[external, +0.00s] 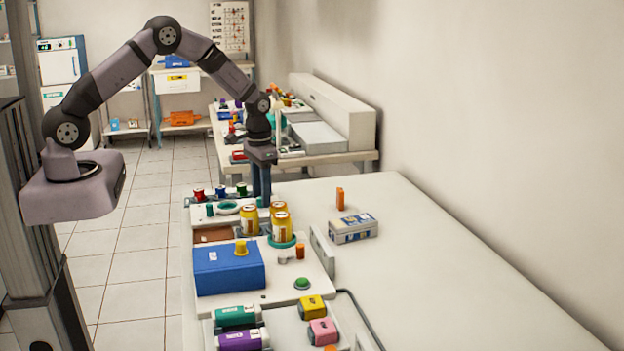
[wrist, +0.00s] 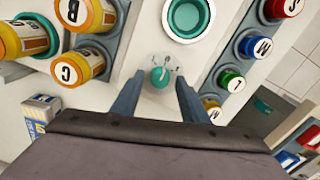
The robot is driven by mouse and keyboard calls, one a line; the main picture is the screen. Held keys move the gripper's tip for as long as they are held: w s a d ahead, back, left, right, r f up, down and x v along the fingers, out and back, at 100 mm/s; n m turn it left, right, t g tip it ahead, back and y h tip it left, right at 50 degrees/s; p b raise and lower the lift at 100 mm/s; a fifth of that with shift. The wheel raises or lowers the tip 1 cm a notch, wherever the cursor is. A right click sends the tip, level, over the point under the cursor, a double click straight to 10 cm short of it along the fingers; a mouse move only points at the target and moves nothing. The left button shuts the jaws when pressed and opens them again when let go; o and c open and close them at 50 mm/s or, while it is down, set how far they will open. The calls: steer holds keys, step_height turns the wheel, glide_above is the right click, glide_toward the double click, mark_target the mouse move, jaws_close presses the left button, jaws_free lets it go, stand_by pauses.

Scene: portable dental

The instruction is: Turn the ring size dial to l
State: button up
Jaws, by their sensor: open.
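The ring size dial (wrist: 160,77) is a small teal knob on a pale round plate with small printed marks, one of which looks like an L. In the wrist view it sits between the two fingers of my gripper (wrist: 160,90), which are apart on either side of it. I cannot tell whether either finger touches it. In the external view my gripper (external: 262,200) points straight down over the far part of the white panel, and a teal knob (external: 210,210) shows to its left; I cannot tell if it is the same dial.
Yellow jars lettered B (wrist: 90,14) and C (wrist: 80,65) stand left of the dial. A teal-lined cup (wrist: 187,17) is above it. Round pieces marked S, M (wrist: 257,46) and L (wrist: 232,82) line the right. A blue box (external: 230,268) stands nearer the camera.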

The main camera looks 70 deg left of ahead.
steer(key=shift+f, duration=0.15)
jaws_close()
steer(key=shift+n, duration=0.3)
steer(key=n, duration=0.3)
steer(key=shift+n+b, duration=0.3)
steer(key=shift+n, duration=1.7)
